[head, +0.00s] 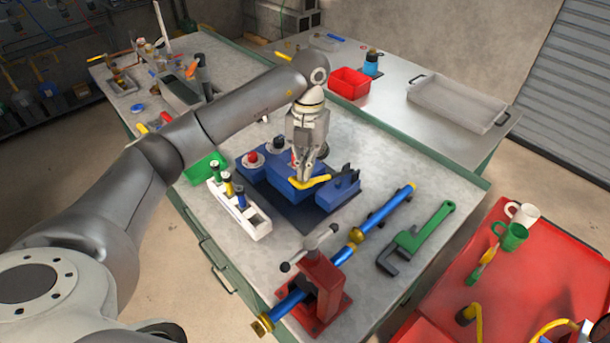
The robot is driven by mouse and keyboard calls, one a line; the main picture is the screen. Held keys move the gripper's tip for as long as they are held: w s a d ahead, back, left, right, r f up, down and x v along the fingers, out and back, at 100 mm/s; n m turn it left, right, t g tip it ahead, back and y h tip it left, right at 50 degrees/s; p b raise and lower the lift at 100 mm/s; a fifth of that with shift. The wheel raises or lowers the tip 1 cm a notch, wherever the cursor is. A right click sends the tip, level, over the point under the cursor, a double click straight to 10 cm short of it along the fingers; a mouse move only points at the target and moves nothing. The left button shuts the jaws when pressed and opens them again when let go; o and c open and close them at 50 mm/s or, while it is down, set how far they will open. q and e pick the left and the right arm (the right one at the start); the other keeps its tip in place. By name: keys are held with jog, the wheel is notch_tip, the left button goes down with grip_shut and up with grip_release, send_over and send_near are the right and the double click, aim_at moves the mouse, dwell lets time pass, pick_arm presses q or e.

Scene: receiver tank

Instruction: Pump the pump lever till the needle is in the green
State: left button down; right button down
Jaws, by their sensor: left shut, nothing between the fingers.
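A blue unit (275,186) stands on the grey bench in the middle of the head view. A yellow bent lever (316,182), probably the pump lever, lies across its front right part. My left gripper (304,176) points down over the unit, shut and empty, with its fingertips right by the yellow lever. I cannot tell whether they touch it. A dark round part (322,152), perhaps the gauge, is partly hidden behind the gripper. No needle or green zone can be made out. My right gripper is not in view.
A white block with colored-handled tools (253,222) stands left of the unit. In front are a red vise (320,285) holding a blue pipe (375,213) and a green wrench (425,232). A red tub (349,83) and grey tray (455,104) are behind. A red cart (555,270) stands right.

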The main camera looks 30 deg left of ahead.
pick_arm(q)
notch_tip(320, 180, down, 3)
jog(key=shift+r+b, duration=0.2)
jog(key=shift+b, duration=0.35)
jog(key=w, duration=0.2)
jog(key=w+r, duration=0.1)
jog(key=shift+a, duration=0.3)
jog(key=shift+r, duration=0.1)
notch_tip(320, 180, up, 12)
jog(key=w, duration=0.1)
jog(key=shift+a, duration=0.15)
jog(key=shift+w, duration=0.1)
dwell(0.4)
